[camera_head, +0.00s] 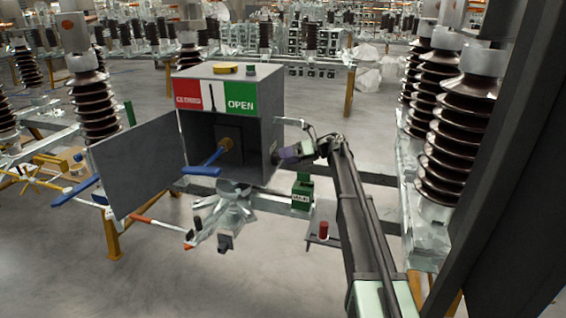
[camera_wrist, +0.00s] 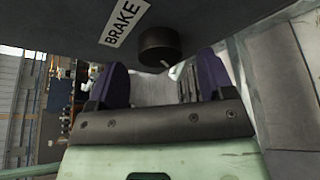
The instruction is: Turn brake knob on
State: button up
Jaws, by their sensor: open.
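The brake knob (camera_wrist: 158,46) is a short black cylinder with a small white mark, on a dark panel face beside a white BRAKE label (camera_wrist: 122,22). My gripper (camera_wrist: 161,68) is open, with a purple finger on each side below the knob in the wrist view. The knob appears in line with the gap; I cannot tell whether either finger touches it. In the head view my gripper (camera_head: 288,153) is at the right side wall of the grey control box (camera_head: 268,105). The knob cannot be made out clearly there.
The box has a red and green OPEN sign (camera_head: 240,97) and its door (camera_head: 135,165) hangs open to the left. A blue-handled lever (camera_head: 203,170) sticks out of its front. A thin cable or bar (camera_head: 300,124) is above my gripper. Ribbed insulators (camera_head: 455,130) stand at right.

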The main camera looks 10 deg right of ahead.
jog(key=shift+x, duration=0.95)
jog(key=shift+c, duration=0.2)
jog(key=c, duration=0.9)
